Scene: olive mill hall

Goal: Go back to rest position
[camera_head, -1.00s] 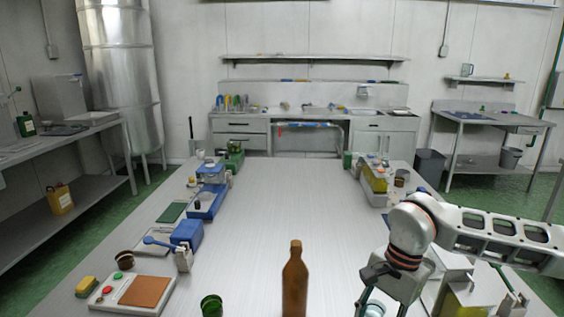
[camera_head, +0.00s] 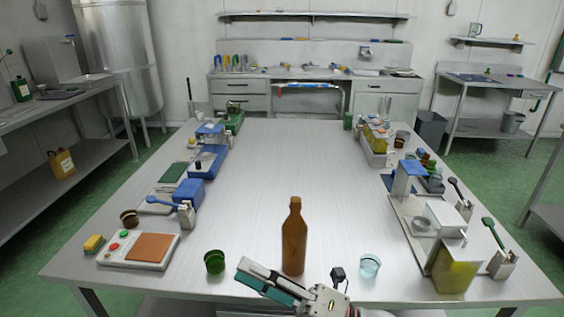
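My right gripper (camera_head: 272,282) is low at the front edge of the table, in front of the brown bottle. Its pale and teal parts point left, and I cannot make out a gap between its fingers. The brown bottle (camera_head: 294,240) stands upright on the table (camera_head: 262,185). A clear glass (camera_head: 370,266) stands to the right of the bottle, apart from the gripper. A green glass (camera_head: 214,262) stands to the left of it. My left gripper is not in view.
A white board with an orange pad (camera_head: 147,248) and a yellow sponge (camera_head: 94,243) lie at the front left. Blue devices (camera_head: 207,162) line the left side. The table's middle is clear.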

